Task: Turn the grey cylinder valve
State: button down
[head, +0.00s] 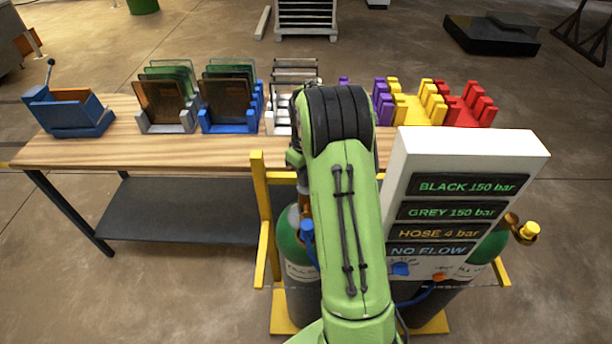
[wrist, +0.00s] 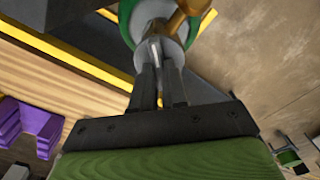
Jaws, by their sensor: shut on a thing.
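In the wrist view my gripper (wrist: 158,77) is shut on a light grey metal valve piece (wrist: 155,46), with its two dark fingers on either side. A brass fitting (wrist: 187,18) shows beyond it, above a green cylinder top (wrist: 128,14). In the head view my green arm hides the gripper and the held valve. I cannot tell which cylinder is grey.
A white panel (head: 398,152) beside my arm reads "BLACK 150 bar", "GREY 150 bar", "HOSE 4 bar" and "NO FLOW". A yellow frame (head: 260,190) stands around the cylinders. Behind is a wooden table (head: 100,152) with several coloured racks. Bare floor lies at both sides.

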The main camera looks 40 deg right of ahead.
dwell(0.3)
jog(key=c, duration=1.2)
grip_release()
jog(key=shift+o, duration=0.2)
notch_tip(320, 180, up, 16)
jog(key=p, duration=0.1)
jog(key=shift+f, duration=0.1)
